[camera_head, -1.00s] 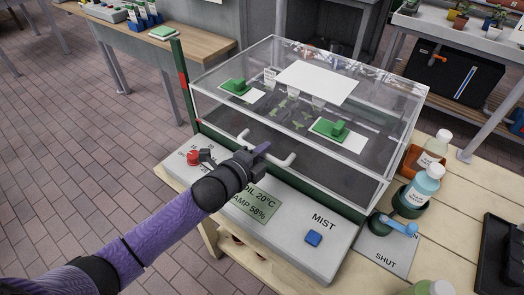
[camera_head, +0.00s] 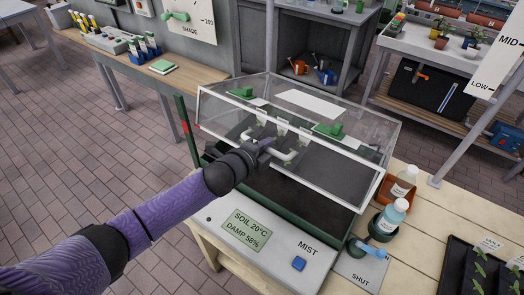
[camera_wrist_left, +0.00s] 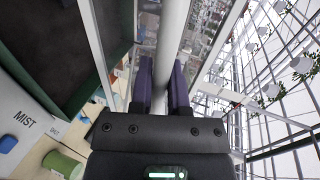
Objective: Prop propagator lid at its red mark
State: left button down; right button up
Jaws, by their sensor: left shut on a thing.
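The propagator's clear lid (camera_head: 365,140) has a white frame and is tilted up, its front edge raised above the green-rimmed base. My left gripper (camera_head: 262,148) is shut on the lid's white handle (camera_head: 288,157) at the front. In the left wrist view the pale handle bar (camera_wrist_left: 172,45) runs between the purple fingers of the gripper (camera_wrist_left: 163,85). A green post (camera_head: 192,145) stands at the propagator's left side, with a red mark (camera_head: 185,127) on it. The lid's left front corner is near the post, a little right of the mark. My right gripper is out of view.
The front panel (camera_head: 225,250) has a display and a blue MIST button (camera_head: 299,264). A blue-handled valve (camera_head: 372,250) and bottles (camera_head: 391,217) stand close on the right. A seedling tray (camera_head: 470,275) lies at the lower right. A wooden bench (camera_head: 200,62) is behind left.

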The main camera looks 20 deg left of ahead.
pick_arm(q)
jog(key=shift+w+r, duration=0.1)
jog(key=shift+r, duration=0.2)
jog(key=shift+f, duration=0.1)
jog(key=c, duration=0.6)
grip_release()
jog(key=p+v, duration=0.1)
jog(key=v, duration=0.9)
jog(key=shift+p, duration=0.4)
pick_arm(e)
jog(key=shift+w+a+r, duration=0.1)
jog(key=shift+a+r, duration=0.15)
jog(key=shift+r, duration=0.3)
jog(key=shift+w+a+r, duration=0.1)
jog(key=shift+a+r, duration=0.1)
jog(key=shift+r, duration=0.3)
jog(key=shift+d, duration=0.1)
